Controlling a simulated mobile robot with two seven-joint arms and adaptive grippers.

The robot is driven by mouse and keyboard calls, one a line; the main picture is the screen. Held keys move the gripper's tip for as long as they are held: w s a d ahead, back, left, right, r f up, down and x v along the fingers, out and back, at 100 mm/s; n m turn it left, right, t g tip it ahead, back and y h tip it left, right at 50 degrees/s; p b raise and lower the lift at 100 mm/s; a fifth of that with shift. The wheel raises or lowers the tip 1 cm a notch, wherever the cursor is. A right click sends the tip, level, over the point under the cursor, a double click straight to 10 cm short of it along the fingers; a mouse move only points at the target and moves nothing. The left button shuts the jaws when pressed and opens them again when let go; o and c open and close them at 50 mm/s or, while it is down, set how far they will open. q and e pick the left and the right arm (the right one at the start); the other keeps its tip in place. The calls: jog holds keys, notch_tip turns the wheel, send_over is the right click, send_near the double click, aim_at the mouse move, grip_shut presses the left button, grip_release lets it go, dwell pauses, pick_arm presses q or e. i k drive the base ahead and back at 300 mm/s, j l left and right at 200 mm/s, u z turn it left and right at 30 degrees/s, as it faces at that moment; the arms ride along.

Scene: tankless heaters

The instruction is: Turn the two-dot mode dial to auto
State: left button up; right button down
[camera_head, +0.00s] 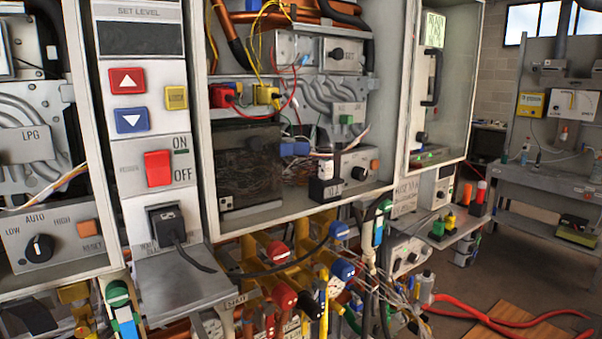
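A black round dial (40,247) sits on a grey panel (60,262) at the lower left, under the labels LOW, AUTO and HIGH. I cannot make out two dots by any dial. Neither of my grippers can be identified in view.
A tall control panel (130,200) with red and blue arrow buttons and a red ON/OFF switch (158,168) stands right of the dial. A metal shelf (185,282) juts out below it. Pipes and valves crowd the lower middle. A red hose (500,322) lies on the floor at right.

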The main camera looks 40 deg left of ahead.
aim_at(359, 173)
jog(key=i+u, duration=0.15)
jog(key=u, duration=0.35)
jog(key=i+l+u, duration=0.1)
jog(key=u, duration=0.4)
jog(key=l+u, duration=0.25)
jog(key=u, duration=0.25)
jog(key=i+l+u, duration=0.15)
jog(key=u, duration=0.35)
jog(key=l+u, duration=0.25)
jog(key=l, duration=0.25)
jog(key=l+u, duration=0.2)
jog(key=l, duration=0.3)
jog(key=l+u, duration=0.25)
jog(key=l, duration=0.25)
jog(key=k+l+u, duration=0.1)
jog(key=l+u, duration=0.15)
jog(key=l, duration=0.25)
jog(key=k+l+u, duration=0.25)
jog(key=l, duration=0.25)
jog(key=i, duration=0.1)
